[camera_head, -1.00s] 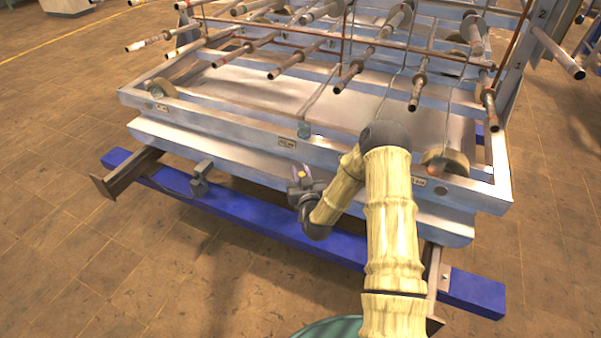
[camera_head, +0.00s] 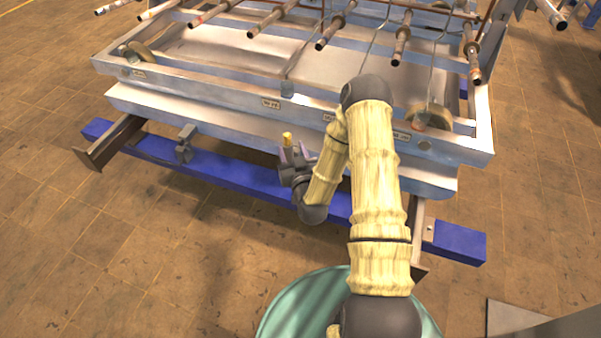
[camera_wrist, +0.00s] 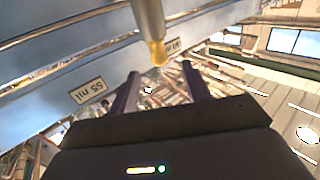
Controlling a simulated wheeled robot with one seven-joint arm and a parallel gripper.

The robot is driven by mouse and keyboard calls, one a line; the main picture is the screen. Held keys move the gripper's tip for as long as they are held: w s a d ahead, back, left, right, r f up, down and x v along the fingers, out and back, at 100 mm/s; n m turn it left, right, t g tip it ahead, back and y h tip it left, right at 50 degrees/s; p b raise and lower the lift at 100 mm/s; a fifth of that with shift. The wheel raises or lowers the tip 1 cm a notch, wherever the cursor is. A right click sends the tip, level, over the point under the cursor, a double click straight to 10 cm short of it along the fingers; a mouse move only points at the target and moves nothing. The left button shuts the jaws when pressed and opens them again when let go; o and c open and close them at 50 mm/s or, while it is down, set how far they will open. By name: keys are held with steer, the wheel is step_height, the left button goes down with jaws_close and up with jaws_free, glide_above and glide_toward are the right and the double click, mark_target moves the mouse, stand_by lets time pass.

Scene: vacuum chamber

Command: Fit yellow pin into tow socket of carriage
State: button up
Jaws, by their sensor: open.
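The yellow pin (camera_head: 287,138) shows just beyond the fingertips of my gripper (camera_head: 295,153), at the front of the carriage (camera_head: 200,110). In the wrist view, the yellow pin (camera_wrist: 158,52) shows at the end of a grey cylinder (camera_wrist: 147,14), which comes in from the top edge. The cylinder may be the tow socket; how deep the pin sits in it is hidden. In the wrist view, my gripper (camera_wrist: 160,76) has its two dark fingers wide apart. The pin is ahead of them, with no visible contact.
A blue beam (camera_head: 235,178) runs below the carriage front, with a small dark bracket (camera_head: 185,143) on it. Brown steel brackets (camera_head: 110,145) stand near its ends. Copper-tipped rods (camera_head: 400,45) stick out above the carriage. The floor in front at left is clear.

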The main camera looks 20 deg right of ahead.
steer(key=s, duration=0.9)
steer(key=shift+s, duration=0.2)
steer(key=shift+b, duration=0.3)
stand_by(0.7)
